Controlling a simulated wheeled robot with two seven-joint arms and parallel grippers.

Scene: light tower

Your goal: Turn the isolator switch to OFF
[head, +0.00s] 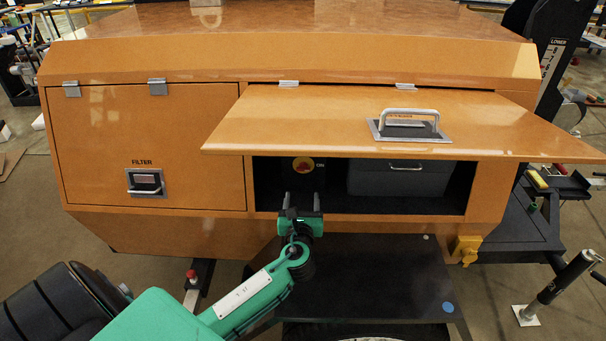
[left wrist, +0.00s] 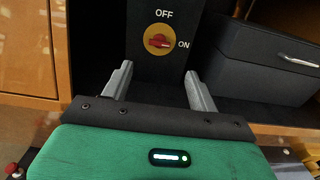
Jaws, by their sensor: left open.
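The isolator switch (head: 303,164) is a red knob on a yellow disc, on a dark panel inside the open right compartment. In the left wrist view the red knob (left wrist: 158,41) lies roughly level, its end toward the ON label at its right; the OFF label is above it. My left gripper (head: 302,199) is at the compartment opening, just below and in front of the switch. Its two fingers (left wrist: 158,83) are open, one each side below the switch, with nothing between them. They appear apart from the knob. My right gripper is not in view.
The orange hatch door (head: 300,120) is raised over the compartment, above my gripper. A dark grey case (head: 398,178) with a handle sits right of the switch. The FILTER door (head: 146,120) at left is closed. A black platform (head: 365,280) lies below.

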